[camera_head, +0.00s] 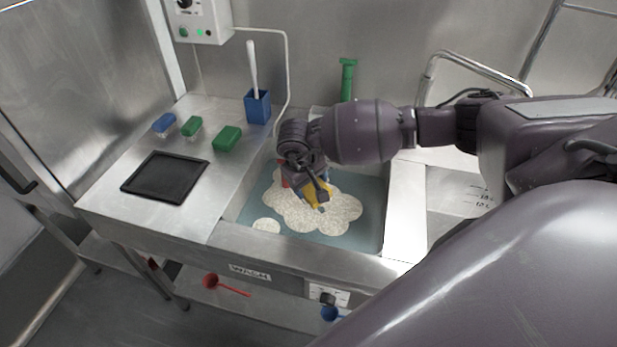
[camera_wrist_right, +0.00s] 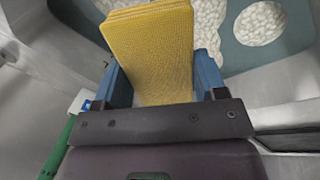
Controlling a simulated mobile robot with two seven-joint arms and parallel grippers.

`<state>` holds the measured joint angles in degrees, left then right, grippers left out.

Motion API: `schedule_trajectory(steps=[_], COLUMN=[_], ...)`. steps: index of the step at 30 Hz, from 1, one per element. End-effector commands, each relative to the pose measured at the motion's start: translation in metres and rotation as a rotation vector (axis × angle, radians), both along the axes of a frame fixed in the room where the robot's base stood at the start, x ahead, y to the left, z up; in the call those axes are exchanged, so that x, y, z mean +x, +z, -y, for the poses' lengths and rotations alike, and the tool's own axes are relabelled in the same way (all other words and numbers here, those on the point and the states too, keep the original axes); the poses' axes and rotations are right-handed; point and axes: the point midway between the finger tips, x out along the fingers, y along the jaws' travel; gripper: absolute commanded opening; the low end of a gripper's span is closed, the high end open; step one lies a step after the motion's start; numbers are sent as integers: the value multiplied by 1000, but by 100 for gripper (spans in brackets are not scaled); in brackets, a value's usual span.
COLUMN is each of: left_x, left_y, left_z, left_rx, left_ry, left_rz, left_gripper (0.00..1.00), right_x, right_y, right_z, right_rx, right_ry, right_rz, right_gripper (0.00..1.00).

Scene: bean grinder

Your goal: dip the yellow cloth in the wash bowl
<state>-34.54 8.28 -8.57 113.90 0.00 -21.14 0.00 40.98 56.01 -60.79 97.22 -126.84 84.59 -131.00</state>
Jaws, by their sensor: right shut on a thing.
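My right gripper (camera_head: 318,200) is over the basin, reaching in from the right. It is shut on the yellow cloth (camera_head: 316,193), which shows only in part in the head view. In the right wrist view the folded cloth (camera_wrist_right: 150,45) stands out between the blue fingers, with foam and water beyond it. I cannot tell whether the cloth touches the water. My left gripper is not in view.
The steel counter left of the basin holds a black tray (camera_head: 165,178), a blue brush holder (camera_head: 257,106), a green block (camera_head: 227,138) and smaller blue and green items. A green-handled thing (camera_head: 347,79) stands behind the basin. A red scoop (camera_head: 212,281) lies on the shelf below.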

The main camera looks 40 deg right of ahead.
Motion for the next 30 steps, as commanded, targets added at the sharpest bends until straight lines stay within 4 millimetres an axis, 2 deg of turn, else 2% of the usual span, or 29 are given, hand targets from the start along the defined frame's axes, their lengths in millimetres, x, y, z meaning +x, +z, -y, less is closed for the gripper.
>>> schedule_trajectory(steps=[1, 10, 24, 30], left_x=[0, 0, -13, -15], left_y=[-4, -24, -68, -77], left_z=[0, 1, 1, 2], left_rx=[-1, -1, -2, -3], left_ry=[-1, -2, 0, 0], left_rz=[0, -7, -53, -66], left_gripper=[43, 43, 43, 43], right_x=[0, 0, 0, 0], right_y=[-8, -38, -83, -102], right_z=[0, 0, 0, 0], right_rx=[1, -1, -1, 0], right_ry=[0, 1, 1, 1], right_rz=[-2, -2, -3, -3], right_gripper=[46, 46, 46, 46])
